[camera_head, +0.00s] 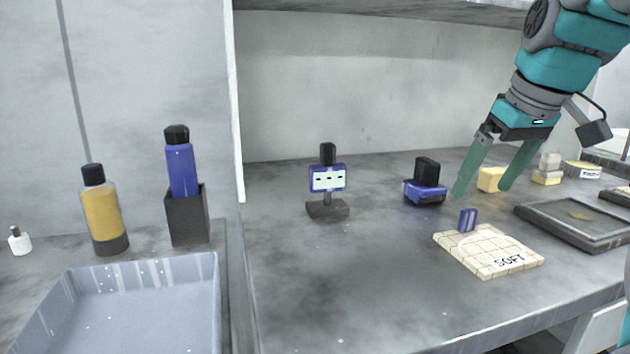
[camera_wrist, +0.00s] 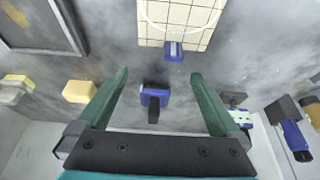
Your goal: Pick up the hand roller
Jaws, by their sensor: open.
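A blue block with an upright black handle (camera_head: 424,192), which looks like the hand roller, stands on the grey bench. In the wrist view this blue block (camera_wrist: 155,95) shows between my finger lines, with its black handle towards my palm. My gripper (camera_head: 482,190) is open and empty, pointing down to the right of the block in the head view. The wrist view shows both green fingers of my gripper (camera_wrist: 158,75) spread wide. I cannot tell the exact height of the fingertips above the bench. Neither finger visibly touches the block.
A cream gridded SOFT pad (camera_head: 505,262) with a small blue piece (camera_head: 467,220) lies in front. A blue-and-white device (camera_head: 327,180) stands left. A yellow block (camera_head: 490,179) is close by my fingers. A dark tray (camera_head: 580,222) lies right. The bench left of the pad is clear.

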